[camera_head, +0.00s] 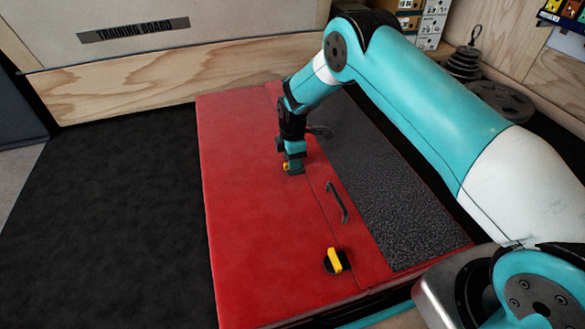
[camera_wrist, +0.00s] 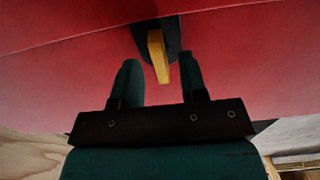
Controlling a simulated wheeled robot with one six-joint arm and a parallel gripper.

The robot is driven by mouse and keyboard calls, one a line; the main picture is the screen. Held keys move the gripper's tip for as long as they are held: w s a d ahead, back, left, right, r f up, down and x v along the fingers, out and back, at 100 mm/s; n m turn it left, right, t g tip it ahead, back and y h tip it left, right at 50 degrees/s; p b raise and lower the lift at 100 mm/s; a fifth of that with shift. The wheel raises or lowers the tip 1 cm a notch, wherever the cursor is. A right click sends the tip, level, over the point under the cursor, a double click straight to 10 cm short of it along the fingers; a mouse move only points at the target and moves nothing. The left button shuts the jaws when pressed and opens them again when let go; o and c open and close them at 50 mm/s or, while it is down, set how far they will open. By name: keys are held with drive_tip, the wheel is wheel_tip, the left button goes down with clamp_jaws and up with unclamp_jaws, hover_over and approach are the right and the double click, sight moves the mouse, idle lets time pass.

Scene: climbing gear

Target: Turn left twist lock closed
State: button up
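A red folding pad (camera_head: 245,180) lies on the dark floor and carries two twist locks with yellow levers on black round bases. My gripper (camera_head: 292,166) points down at the farther twist lock (camera_head: 286,167), which it partly hides in the head view. In the wrist view, this lock's yellow lever (camera_wrist: 158,55) shows between the fingers of my gripper (camera_wrist: 158,62). The fingers are apart, with a gap on the lever's left; the right finger is nearer to it. I cannot tell whether that finger touches. The nearer twist lock (camera_head: 335,260) stands free.
A dark handle (camera_head: 336,201) is on the pad between the two locks, and another dark handle (camera_head: 319,131) lies beyond my gripper. A textured black panel (camera_head: 400,200) is at the right. Weight plates (camera_head: 500,101) lie at the back right. The pad's left half is clear.

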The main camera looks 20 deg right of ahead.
drive_tip(key=shift+f, duration=0.55)
clamp_jaws()
